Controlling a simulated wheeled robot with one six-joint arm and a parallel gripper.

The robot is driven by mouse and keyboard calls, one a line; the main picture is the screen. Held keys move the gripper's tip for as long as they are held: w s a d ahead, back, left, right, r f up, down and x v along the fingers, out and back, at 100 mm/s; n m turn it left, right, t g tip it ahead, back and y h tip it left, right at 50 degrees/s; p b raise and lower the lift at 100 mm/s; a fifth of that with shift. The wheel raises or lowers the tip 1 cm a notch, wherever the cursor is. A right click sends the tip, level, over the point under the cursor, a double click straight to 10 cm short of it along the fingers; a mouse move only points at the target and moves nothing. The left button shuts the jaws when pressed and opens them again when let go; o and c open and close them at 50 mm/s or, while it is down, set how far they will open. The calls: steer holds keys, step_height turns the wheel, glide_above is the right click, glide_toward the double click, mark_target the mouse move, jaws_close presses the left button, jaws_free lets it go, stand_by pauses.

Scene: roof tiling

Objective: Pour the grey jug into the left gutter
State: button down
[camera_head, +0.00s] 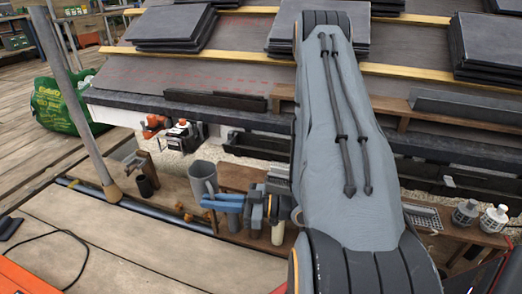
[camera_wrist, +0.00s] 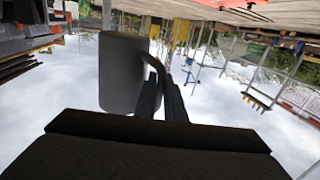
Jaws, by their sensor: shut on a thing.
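The grey jug (camera_head: 203,180) is in the head view, left of my arm and in front of the eave. It looks about upright. My gripper (camera_head: 222,203) is shut on the jug's handle side. In the wrist view the jug (camera_wrist: 122,72) fills the upper middle, and its handle meets the dark fingers of my gripper (camera_wrist: 165,92). A dark gutter length (camera_head: 258,150) runs under the eave, behind and right of the jug, and my arm hides part of it. The jug's inside is not visible.
A wooden shelf with tools (camera_head: 177,133) and dark fittings runs below the eave. A grey pole (camera_head: 75,95) stands at the left. Tile stacks (camera_head: 172,27) lie on the roof. Two grey-white bottles (camera_head: 493,218) stand at the right. The plank floor at front left is mostly clear.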

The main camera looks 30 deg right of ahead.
steer(key=w+d+m+t+h+p, duration=0.1)
steer(key=w+d+m+t+h, duration=0.1)
steer(key=w, duration=0.4)
steer(key=w+d+m+t+h+p, duration=0.2)
steer(key=w+d+m+h, duration=0.2)
steer(key=w+h, duration=0.2)
steer(key=w+d+f+m+t+h+p, duration=0.1)
steer(key=w+d+m+t+h+p, duration=0.1)
steer(key=w, duration=0.4)
steer(key=shift+d+m+h, duration=0.4)
steer(key=shift+d+h, duration=0.1)
steer(key=shift+h, duration=0.5)
steer(key=shift+w+d+m+h, duration=0.5)
steer(key=shift+w+d+h, duration=0.05)
steer(key=shift+h, duration=0.15)
steer(key=d+r+m+p, duration=0.1)
steer(key=d+r+m, duration=0.5)
steer(key=m, duration=0.5)
steer(key=shift+w+d+r+y+p, duration=0.3)
steer(key=shift+d+r+p, duration=0.1)
steer(key=shift+r, duration=0.8)
steer(key=shift+d+m, duration=0.2)
steer(key=shift+m, duration=0.4)
steer(key=shift+r, duration=0.1)
